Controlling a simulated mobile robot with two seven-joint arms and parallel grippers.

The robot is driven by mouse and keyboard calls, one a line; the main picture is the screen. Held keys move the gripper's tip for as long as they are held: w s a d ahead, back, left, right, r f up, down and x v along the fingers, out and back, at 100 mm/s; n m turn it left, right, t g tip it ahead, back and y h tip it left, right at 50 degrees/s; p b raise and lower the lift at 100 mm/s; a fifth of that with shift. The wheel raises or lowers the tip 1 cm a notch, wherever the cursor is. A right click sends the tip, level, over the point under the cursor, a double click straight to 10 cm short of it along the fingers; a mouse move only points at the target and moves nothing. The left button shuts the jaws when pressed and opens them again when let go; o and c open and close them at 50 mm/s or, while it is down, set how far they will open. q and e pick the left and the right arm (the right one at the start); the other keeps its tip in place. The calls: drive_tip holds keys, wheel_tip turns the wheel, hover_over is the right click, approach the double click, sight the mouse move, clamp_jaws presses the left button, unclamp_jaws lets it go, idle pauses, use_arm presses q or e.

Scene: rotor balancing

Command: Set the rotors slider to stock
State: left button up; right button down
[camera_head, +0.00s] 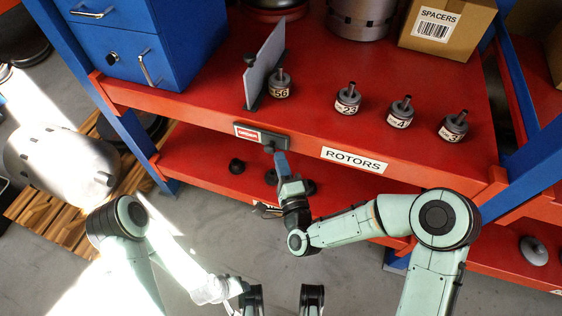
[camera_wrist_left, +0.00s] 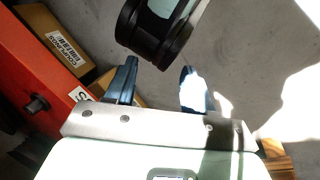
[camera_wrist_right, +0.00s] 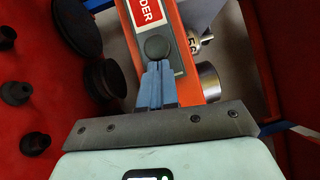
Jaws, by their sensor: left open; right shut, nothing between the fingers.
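The rotors slider (camera_head: 274,139) is a dark plate on the red shelf's front edge, left of the ROTORS label (camera_head: 354,160). A red label (camera_head: 246,132) shows at its left end, and in the right wrist view its visible letters read "DER" (camera_wrist_right: 147,13). Its round dark knob (camera_wrist_right: 157,47) sits on the grey part beside the red label. My right gripper (camera_head: 277,156) is shut and empty, its blue fingertips (camera_wrist_right: 157,66) at the knob; whether they touch I cannot tell. My left gripper (camera_wrist_left: 158,72) is open and empty, away from the slider.
Several numbered rotors, such as 23 (camera_head: 347,99), stand on the red shelf top (camera_head: 330,75). A grey divider plate (camera_head: 265,66) stands behind the slider. A blue drawer cabinet (camera_head: 140,40) and a SPACERS box (camera_head: 440,25) flank the top. Dark parts lie on the lower shelf (camera_head: 200,155).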

use_arm(q)
drive_tip(key=shift+t+y, duration=0.4)
drive_tip(key=shift+t, duration=0.3)
drive_tip(key=w+f+b, duration=0.1)
drive_tip(key=w+a+f+b, duration=0.1)
drive_tip(key=w, duration=0.1)
drive_tip(key=w+a+f, duration=0.1)
drive_tip(key=shift+w+a+f+b, duration=0.1)
drive_tip(key=shift+w+b, duration=0.1)
drive_tip(key=shift+b, duration=0.2)
use_arm(e)
drive_tip(key=w+a, duration=0.2)
drive_tip(key=a, duration=0.5)
drive_tip(key=shift+w+a, duration=0.2)
drive_tip(key=shift+a, duration=0.15)
